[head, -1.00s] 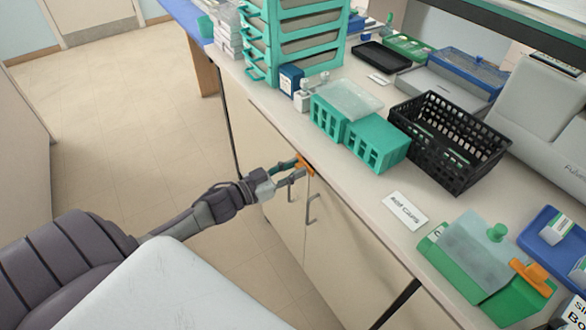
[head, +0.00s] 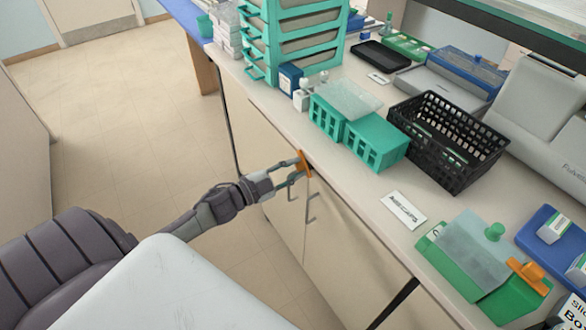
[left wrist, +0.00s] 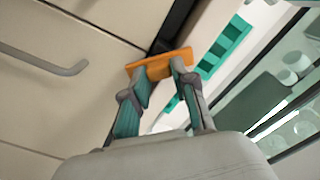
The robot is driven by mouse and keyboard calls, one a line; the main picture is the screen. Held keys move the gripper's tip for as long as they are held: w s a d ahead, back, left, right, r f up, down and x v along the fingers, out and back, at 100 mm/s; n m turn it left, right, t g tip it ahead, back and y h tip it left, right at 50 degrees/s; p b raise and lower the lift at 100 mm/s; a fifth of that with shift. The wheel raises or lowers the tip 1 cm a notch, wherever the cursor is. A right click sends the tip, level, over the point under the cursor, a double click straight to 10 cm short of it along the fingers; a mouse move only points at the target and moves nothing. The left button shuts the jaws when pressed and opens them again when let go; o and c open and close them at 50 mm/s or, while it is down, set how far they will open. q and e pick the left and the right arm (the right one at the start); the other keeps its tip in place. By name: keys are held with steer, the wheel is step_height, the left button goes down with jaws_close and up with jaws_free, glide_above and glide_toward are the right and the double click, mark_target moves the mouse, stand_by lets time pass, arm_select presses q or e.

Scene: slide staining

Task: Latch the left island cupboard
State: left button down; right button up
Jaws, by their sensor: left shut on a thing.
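The island cupboard (head: 265,143) has cream doors with grey bar handles below the worktop. One handle (left wrist: 45,60) shows at the left of the left wrist view. An orange latch (head: 304,164) sits at the top edge of the doors, just under the worktop. My left gripper (head: 297,175) is shut on the orange latch; in the left wrist view the latch (left wrist: 160,66) lies between its fingertips and reads as a flat bar across them. The latch's far side is hidden. My right gripper is not in view.
On the worktop above stand teal racks (head: 372,143), a black basket (head: 448,140), a label card (head: 404,209) and a green box (head: 470,255). A teal drawer stack (head: 300,35) stands farther back. The floor (head: 110,120) left of the cupboard is clear.

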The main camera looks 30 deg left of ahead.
arm_select(q)
steer(key=m, duration=0.2)
steer(key=m+b, duration=0.1)
steer(key=m, duration=0.1)
steer(key=shift+d+f+m, duration=0.1)
steer(key=shift+f+m, duration=0.1)
steer(key=shift+m, duration=0.1)
steer(key=m+b, duration=0.1)
steer(key=m, duration=0.3)
steer(key=shift+s, duration=0.1)
steer(key=shift+m, duration=0.3)
steer(key=c, duration=0.9)
jaws_free()
steer(key=v, duration=1.2)
